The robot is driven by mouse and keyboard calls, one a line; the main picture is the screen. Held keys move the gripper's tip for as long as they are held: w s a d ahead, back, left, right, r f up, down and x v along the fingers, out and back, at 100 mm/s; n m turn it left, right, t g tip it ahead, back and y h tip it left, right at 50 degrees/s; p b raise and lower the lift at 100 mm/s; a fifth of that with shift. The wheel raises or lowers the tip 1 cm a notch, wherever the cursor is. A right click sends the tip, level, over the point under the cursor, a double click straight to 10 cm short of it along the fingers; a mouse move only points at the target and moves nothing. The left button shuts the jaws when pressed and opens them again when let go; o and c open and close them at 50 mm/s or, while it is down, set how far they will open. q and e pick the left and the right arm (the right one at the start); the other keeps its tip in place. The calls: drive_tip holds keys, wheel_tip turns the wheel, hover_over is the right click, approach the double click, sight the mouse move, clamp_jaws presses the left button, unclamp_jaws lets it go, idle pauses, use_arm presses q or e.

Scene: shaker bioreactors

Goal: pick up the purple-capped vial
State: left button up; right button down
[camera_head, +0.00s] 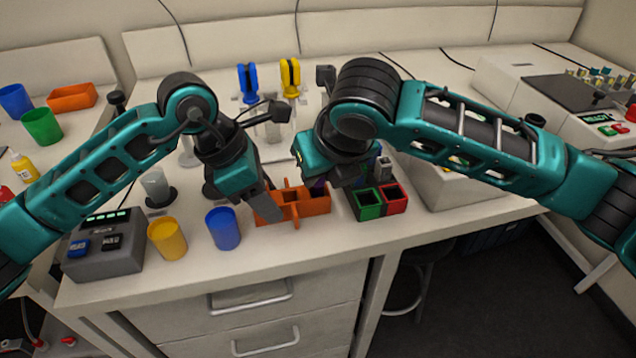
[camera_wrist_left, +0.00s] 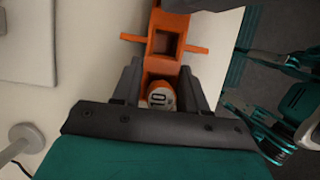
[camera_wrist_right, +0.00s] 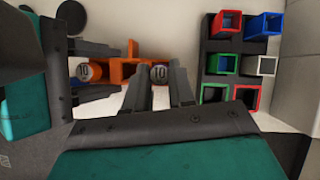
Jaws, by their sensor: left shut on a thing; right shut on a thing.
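The purple-capped vial (camera_head: 318,183) shows only as a bit of purple below my right gripper (camera_head: 326,186) in the head view. In the right wrist view a round top marked 10 (camera_wrist_right: 160,73) sits between the right fingers, at the right end of the orange rack (camera_head: 304,207); its cap colour is hard to tell there. My left gripper (camera_head: 266,208) is shut at the rack's left end, its fingers on both sides of it. In the left wrist view another round top marked 10 (camera_wrist_left: 160,97) sits between those fingers.
A block of red, green, blue and white square holders (camera_wrist_right: 235,55) stands right of the rack. A blue cup (camera_head: 222,229), a yellow cup (camera_head: 167,240) and a grey button box (camera_head: 103,247) stand to the left. The bench front edge is close.

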drive_tip(key=shift+r, duration=0.1)
wheel_tip(320, 180, up, 10)
idle(0.4)
use_arm(q)
drive_tip(key=o, duration=1.2)
drive_tip(key=shift+c, duration=0.2)
